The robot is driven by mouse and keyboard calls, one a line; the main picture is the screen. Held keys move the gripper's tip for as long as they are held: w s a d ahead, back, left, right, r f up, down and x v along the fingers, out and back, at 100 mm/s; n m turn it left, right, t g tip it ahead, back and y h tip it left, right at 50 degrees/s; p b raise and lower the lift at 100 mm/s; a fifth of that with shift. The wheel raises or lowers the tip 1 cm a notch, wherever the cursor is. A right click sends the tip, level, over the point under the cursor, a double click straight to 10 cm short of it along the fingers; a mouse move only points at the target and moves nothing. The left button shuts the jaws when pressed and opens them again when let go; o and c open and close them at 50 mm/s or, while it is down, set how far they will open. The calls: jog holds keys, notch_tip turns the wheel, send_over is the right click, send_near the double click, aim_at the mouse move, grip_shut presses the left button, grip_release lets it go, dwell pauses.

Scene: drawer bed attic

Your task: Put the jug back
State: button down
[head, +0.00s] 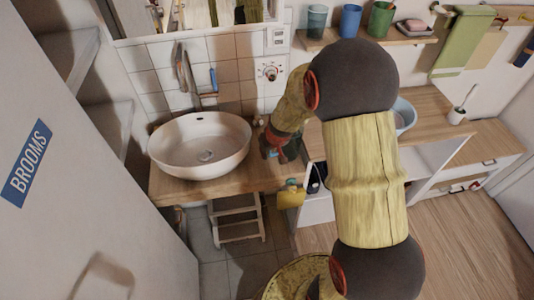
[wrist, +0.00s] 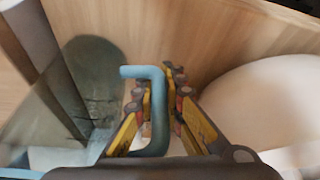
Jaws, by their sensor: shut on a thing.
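The jug (wrist: 85,90) shows in the wrist view as a see-through, greyish body on the left, with a light blue handle (wrist: 158,110). My gripper (wrist: 172,85) is shut on this handle, its yellow and black fingers on either side of it. In the head view my gripper (head: 278,143) is low at the right end of the washbasin counter, right of the basin. My arm hides most of the jug there. I cannot tell whether the jug touches the counter.
A white round basin (head: 185,160) stands on the wooden counter (head: 190,190), close to my gripper. A shelf (head: 400,38) above holds several cups. A light blue bowl (head: 405,116) sits on the right-hand bench (head: 430,103). A yellow cloth-like item (head: 291,196) hangs at the counter's front.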

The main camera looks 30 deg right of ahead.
jog(key=shift+f, duration=0.15)
jog(key=c, duration=1.8)
grip_release()
jog(key=shift+c, duration=0.2)
jog(key=a+p+v, duration=0.2)
jog(key=v, duration=0.8)
jog(key=w+a+p+v, duration=0.1)
jog(key=a+p+v, duration=0.15)
jog(key=v, duration=0.85)
jog(key=s+a+r, duration=0.3)
jog(key=s+r, duration=0.4)
jog(key=s, duration=0.3)
jog(key=s+a+r+t, duration=0.1)
jog(key=s+a+r, duration=0.2)
jog(key=s+r, duration=0.4)
jog(key=s, duration=0.3)
jog(key=shift+a+n, duration=0.35)
jog(key=shift+n, duration=0.05)
